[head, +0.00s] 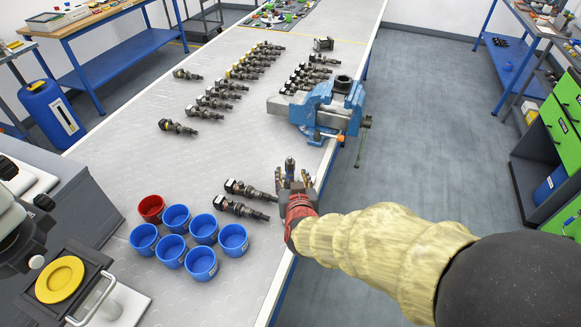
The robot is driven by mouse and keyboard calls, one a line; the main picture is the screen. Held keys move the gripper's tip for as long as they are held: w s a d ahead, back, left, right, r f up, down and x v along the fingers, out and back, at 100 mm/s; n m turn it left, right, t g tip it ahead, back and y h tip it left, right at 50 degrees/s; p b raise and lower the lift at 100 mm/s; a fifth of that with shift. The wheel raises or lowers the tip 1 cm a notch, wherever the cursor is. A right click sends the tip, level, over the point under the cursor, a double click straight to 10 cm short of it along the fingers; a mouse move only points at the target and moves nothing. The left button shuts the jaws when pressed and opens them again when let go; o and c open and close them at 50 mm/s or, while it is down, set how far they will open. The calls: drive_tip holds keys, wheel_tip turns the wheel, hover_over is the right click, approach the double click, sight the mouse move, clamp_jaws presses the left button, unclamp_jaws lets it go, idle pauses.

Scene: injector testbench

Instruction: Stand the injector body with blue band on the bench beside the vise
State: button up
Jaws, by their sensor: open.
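The injector body with blue band (290,166) shows as a small dark upright piece with a bluish part, near the bench's right edge. My gripper (293,178) is open around it, one finger on each side. The gripper hides its lower part, so I cannot tell whether its base touches the bench. The blue vise (325,105) is fixed at the bench's right edge, farther up the picture from the gripper, with a clear gap between them. The light grey bench (245,150) runs away from me.
Two injectors lie just left of my gripper, the upper (247,189) and lower (241,208). Several blue cups (203,262) and a red cup (151,208) stand at lower left. Rows of injectors lie beyond. The bench around (250,135) is clear.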

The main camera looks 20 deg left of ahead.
drive_tip(key=p+v, duration=0.1)
drive_tip(key=v, duration=0.4)
drive_tip(key=shift+s+d+r, duration=0.15)
drive_tip(key=shift+s, duration=0.15)
drive_tip(key=s+d+r+m+g+h, duration=0.15)
drive_tip(key=s+d+r, duration=0.4)
drive_tip(key=d, duration=0.65)
drive_tip(key=s+d+r+m+g+h, duration=0.1)
drive_tip(key=s+d+r+g, duration=0.4)
drive_tip(key=d, duration=0.6)
drive_tip(key=s+d+m+h, duration=0.1)
drive_tip(key=s+d+h, duration=0.1)
drive_tip(key=s+d, duration=0.7)
drive_tip(key=shift+s+d+r+m, duration=0.35)
drive_tip(key=shift+s+d+r, duration=0.05)
drive_tip(key=shift+r, duration=0.05)
drive_tip(key=shift+g+h, duration=0.25)
